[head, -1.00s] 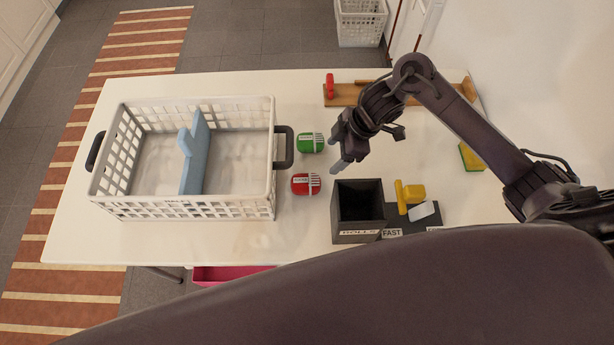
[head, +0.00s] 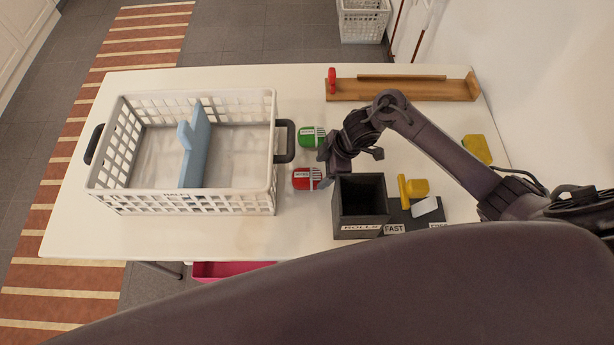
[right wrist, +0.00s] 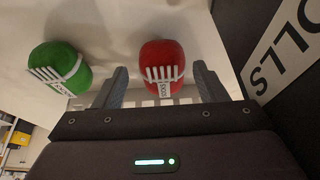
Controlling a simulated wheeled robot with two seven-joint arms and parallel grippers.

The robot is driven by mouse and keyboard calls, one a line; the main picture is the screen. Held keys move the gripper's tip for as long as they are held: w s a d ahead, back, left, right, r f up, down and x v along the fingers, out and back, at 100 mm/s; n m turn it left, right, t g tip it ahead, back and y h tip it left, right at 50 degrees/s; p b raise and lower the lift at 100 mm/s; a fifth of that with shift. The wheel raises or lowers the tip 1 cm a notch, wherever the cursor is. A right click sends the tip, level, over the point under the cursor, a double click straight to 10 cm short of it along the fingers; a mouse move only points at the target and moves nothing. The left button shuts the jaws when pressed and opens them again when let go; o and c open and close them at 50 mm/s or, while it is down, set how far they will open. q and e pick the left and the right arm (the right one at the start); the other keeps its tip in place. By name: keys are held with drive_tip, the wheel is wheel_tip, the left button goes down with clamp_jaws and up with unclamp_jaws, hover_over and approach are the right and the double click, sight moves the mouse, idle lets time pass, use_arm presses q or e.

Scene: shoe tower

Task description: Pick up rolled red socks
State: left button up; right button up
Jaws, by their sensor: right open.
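The rolled red socks (head: 303,178) lie on the white table between the basket and the dark box, with a white striped band and label. In the right wrist view the red roll (right wrist: 161,60) shows ahead, between the two fingers. My right gripper (head: 324,168) is open and empty, just right of the red roll and partly covering its right end. In the right wrist view the open jaws (right wrist: 160,85) point at the roll; contact cannot be told. My left gripper is not in view.
A green sock roll (head: 308,136) lies just behind the red one. A white basket (head: 240,203) with a blue divider (head: 197,150) stands left. A dark box (head: 358,222) labelled ROLLS stands close right. A wooden rack (head: 400,94) lies at the back.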

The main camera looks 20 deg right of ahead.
sight(319, 175)
drive_tip(key=shift+x, duration=1.95)
drive_tip(key=shift+s, duration=0.1)
drive_tip(key=c, duration=0.8)
drive_tip(key=shift+o, duration=0.2)
drive_tip(key=shift+r, duration=0.1)
